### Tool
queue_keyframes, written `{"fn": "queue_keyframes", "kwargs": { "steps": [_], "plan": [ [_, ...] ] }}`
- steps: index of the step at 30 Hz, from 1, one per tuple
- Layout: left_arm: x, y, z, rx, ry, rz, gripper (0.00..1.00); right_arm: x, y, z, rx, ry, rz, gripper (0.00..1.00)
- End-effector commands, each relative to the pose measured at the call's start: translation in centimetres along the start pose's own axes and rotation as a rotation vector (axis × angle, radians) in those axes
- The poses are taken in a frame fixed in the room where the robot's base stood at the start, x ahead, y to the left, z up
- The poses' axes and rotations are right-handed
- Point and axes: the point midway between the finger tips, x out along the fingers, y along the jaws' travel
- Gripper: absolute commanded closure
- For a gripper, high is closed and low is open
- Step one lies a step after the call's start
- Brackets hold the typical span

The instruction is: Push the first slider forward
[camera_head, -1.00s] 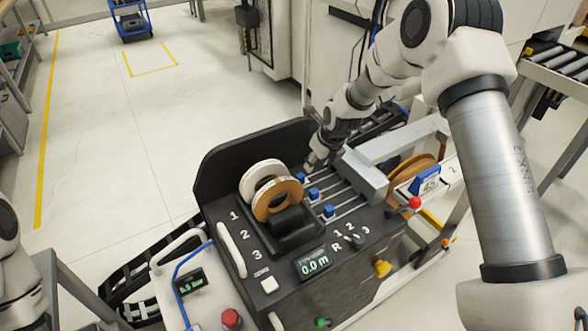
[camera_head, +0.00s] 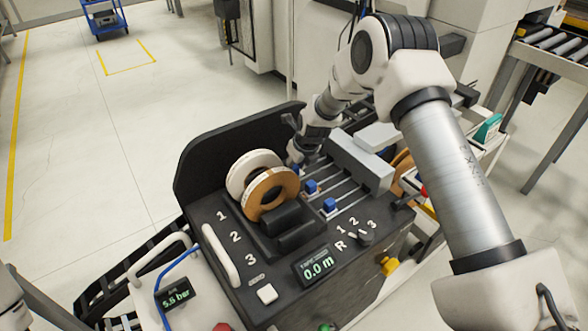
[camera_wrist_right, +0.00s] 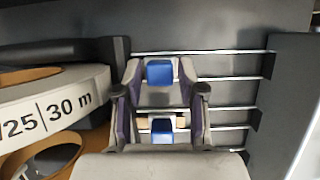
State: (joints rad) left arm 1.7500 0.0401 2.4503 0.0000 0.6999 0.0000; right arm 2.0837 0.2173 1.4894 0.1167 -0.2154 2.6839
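Blue slider knobs sit on parallel metal rails on the black edge-banding machine (camera_head: 290,268). The first slider (camera_head: 295,168), farthest back beside the reels, is partly covered by my right gripper (camera_head: 298,152). The second slider (camera_head: 311,186) and third slider (camera_head: 330,205) are in clear view nearer the front. In the right wrist view, my right gripper (camera_wrist_right: 160,75) has its fingers apart on either side of a blue knob (camera_wrist_right: 159,72), apparently the first slider. Contact cannot be told. Another blue knob (camera_wrist_right: 163,127) shows lower between the gripper parts. My left gripper is out of view.
A white reel (camera_head: 247,165) and a brown reel (camera_head: 270,195) stand just left of the rails. A grey block (camera_head: 362,162) stands at the rails' right end. A black upright panel (camera_head: 215,145) rises behind. A display (camera_head: 318,267) reads 0.0 m.

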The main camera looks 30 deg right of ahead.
Motion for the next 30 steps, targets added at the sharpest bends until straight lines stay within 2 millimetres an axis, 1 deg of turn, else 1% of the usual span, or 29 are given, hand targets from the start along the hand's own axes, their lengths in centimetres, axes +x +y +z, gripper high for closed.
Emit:
{"fn": "queue_keyframes", "kwargs": {
  "steps": [1,3,9,10,11,12,13,18,20,23,27,30],
  "plan": [
    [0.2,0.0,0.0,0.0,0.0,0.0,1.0,0.6,0.0,0.0,0.0,0.0,-0.001,0.6],
    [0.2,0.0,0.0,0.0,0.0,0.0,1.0,1.0,0.0,0.0,-0.001,0.0,0.0,0.6],
    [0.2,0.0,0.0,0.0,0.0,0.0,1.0,1.0,0.0,0.0,-0.001,0.0,0.0,0.6],
    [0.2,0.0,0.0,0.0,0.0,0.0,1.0,1.0,0.0,0.0,-0.001,0.0,0.0,0.64],
    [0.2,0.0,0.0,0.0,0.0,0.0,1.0,1.0,0.0,0.0,-0.001,0.0,0.0,0.75],
    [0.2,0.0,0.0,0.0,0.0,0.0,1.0,1.0,0.0,0.0,-0.001,0.0,0.0,0.89],
    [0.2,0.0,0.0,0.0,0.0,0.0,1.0,1.0,0.0,0.0,-0.001,0.0,0.0,0.99],
    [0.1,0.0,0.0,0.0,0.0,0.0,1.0,1.0,0.0,0.0,0.0,0.0,0.0,1.0],
    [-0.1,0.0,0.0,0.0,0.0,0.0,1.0,0.9,-0.4,0.1,0.001,0.0,0.001,1.0],
    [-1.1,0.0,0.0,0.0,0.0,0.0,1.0,0.7,-1.9,0.2,0.003,-0.001,0.001,1.0],
    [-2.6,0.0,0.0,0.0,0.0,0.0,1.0,0.6,-5.3,0.3,0.005,-0.002,-0.001,1.0],
    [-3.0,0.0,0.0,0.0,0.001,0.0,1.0,0.8,-7.6,0.2,0.004,-0.002,-0.001,1.0]
  ]
}}
